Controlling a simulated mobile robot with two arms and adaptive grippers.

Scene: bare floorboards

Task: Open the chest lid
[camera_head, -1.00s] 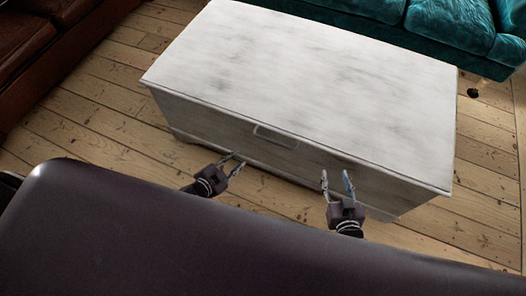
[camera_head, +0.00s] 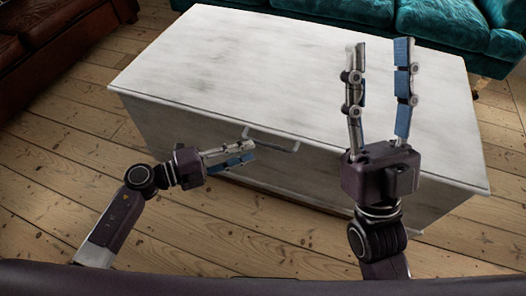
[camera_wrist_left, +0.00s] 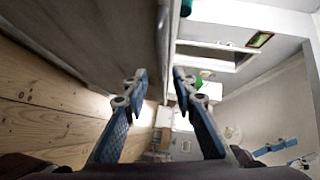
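The white chest (camera_head: 300,65) stands on the floor before me with its lid shut. A metal handle (camera_head: 272,137) sits on its front, just below the lid edge. My left gripper (camera_head: 248,152) is open and empty at the chest front, its fingertips beside the left end of the handle; I cannot tell whether they touch it. In the left wrist view its two fingers (camera_wrist_left: 159,75) are apart with nothing between them, and the chest's grey front (camera_wrist_left: 105,35) is close on the left. My right gripper (camera_head: 381,45) is open and empty, fingers pointing up, in front of the lid's right part.
A teal sofa (camera_head: 440,25) stands close behind the chest. A brown leather sofa (camera_head: 60,35) stands at the far left. Bare floorboards (camera_head: 70,150) are clear left of and in front of the chest.

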